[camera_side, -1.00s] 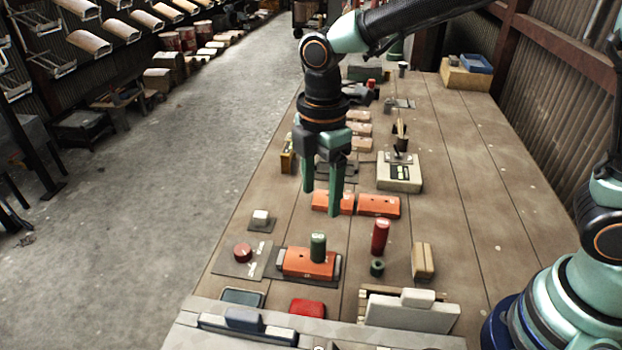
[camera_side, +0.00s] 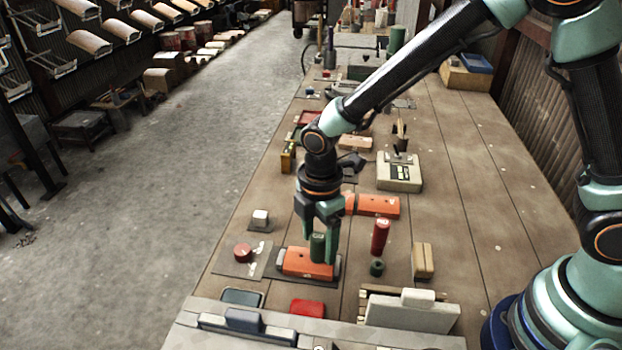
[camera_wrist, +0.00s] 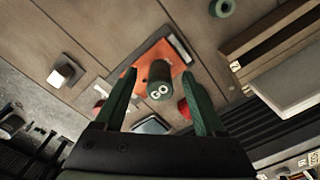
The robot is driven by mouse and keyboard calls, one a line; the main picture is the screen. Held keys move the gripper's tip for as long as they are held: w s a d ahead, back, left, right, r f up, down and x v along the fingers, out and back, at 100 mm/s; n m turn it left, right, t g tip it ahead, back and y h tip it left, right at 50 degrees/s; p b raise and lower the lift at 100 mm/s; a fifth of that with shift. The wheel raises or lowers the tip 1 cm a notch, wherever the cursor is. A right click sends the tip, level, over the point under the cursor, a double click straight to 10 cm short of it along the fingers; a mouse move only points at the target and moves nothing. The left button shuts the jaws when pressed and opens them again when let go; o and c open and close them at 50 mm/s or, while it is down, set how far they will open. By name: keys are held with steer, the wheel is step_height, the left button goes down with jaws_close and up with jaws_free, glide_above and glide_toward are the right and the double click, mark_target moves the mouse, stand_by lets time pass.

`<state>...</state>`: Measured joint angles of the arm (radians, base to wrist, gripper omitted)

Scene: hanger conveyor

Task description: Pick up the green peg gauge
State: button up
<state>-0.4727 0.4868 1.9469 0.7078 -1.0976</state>
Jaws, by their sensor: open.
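The green peg gauge (camera_side: 317,247) stands upright on an orange block (camera_side: 307,265) near the front of the bench. In the wrist view the peg gauge (camera_wrist: 159,80) shows its marked top between my two fingers, with a gap on each side. My gripper (camera_side: 319,250) is open, pointing down, with its green fingers on either side of the peg. The orange block also shows in the wrist view (camera_wrist: 158,55), lying on a grey plate.
A red peg (camera_side: 380,237) and a small green ring (camera_side: 376,268) stand to the right. A red knob (camera_side: 243,252) on a plate lies to the left. A tan block (camera_side: 423,261) is further right, and a pale block (camera_side: 412,312) sits in front.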

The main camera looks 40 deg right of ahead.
jaws_close()
steer(key=shift+r, duration=0.15)
step_height(320, 180, up, 19)
step_height(320, 180, down, 16)
steer(key=w+a, duration=0.2)
steer(key=shift+a, duration=0.15)
stand_by(0.8)
